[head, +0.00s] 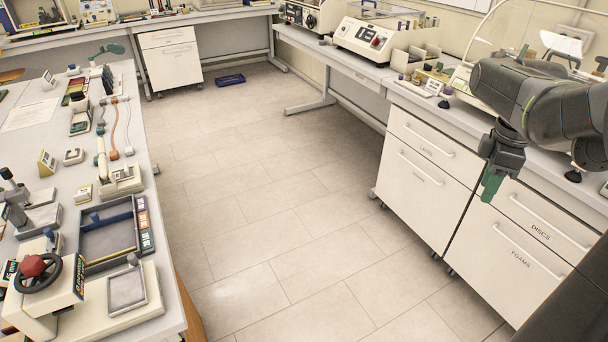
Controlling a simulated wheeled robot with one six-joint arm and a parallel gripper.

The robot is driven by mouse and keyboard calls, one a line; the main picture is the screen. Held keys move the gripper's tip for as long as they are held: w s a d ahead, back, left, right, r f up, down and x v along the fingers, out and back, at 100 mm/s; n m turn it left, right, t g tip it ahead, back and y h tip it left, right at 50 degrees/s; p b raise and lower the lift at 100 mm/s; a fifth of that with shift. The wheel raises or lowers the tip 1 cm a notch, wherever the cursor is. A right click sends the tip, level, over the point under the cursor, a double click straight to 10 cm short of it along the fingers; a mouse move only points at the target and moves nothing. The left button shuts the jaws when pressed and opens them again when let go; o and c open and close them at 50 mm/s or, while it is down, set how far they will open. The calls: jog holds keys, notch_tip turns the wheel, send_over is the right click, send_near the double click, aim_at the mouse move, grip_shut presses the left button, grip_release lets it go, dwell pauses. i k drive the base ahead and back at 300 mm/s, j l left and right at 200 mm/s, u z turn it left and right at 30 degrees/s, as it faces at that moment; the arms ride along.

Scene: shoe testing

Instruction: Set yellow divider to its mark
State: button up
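A shallow grey tray (82,245) sits on the left bench. A thin yellow strip, which looks like the yellow divider (112,257), lies across the tray near its front edge. A blue bar (108,218) lies across near the tray's back. Coloured labels (145,224) run along the tray's right side; which mark belongs to the yellow divider is too small to tell. My gripper (490,188) hangs at the right, in front of the right bench's drawers, far from the tray. Its green fingers overlap in this view, so their opening is unclear. I see nothing held in it.
A press with a red hub and black handwheel (38,272) stands just in front of the tray. A small beige device (120,180) with a hose stands behind it. White drawer cabinets (430,165) line the right bench. The tiled floor (260,210) between benches is clear.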

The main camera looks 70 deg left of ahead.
aim_at(104, 260)
jog(key=j+u, duration=0.55)
jog(key=u, duration=0.25)
jog(key=j+u, duration=0.4)
jog(key=i+j+u, duration=0.1)
jog(key=u, duration=0.75)
jog(key=i+j+u, duration=0.1)
jog(key=u, duration=0.75)
jog(key=i+u, duration=0.1)
jog(key=u, duration=0.3)
jog(key=i+j, duration=0.05)
